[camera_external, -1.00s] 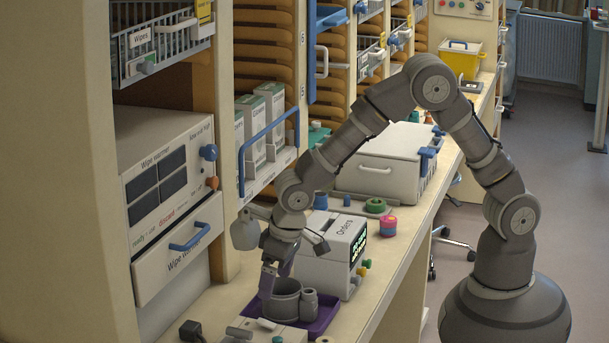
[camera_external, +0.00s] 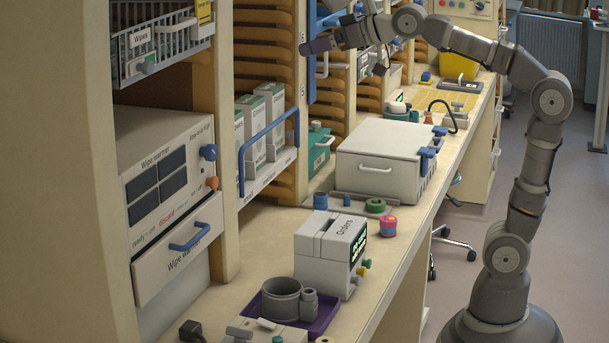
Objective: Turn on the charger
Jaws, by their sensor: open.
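My gripper (camera_external: 315,46) is high up at the top middle, in front of the slatted storage columns. No thing in view carries a readable charger label, so I cannot tell for sure which is the charger. A small pale unit (camera_external: 455,116) with a black cable stands far back on the counter. Another pale unit (camera_external: 285,335) with a grey lever is at the bottom edge, partly cut off, with a dark plug-like block (camera_external: 191,331) to its left. My gripper is well apart from both.
The wipe warmer (camera_external: 170,165) stands left. A blue rail (camera_external: 268,135) juts from the shelves.

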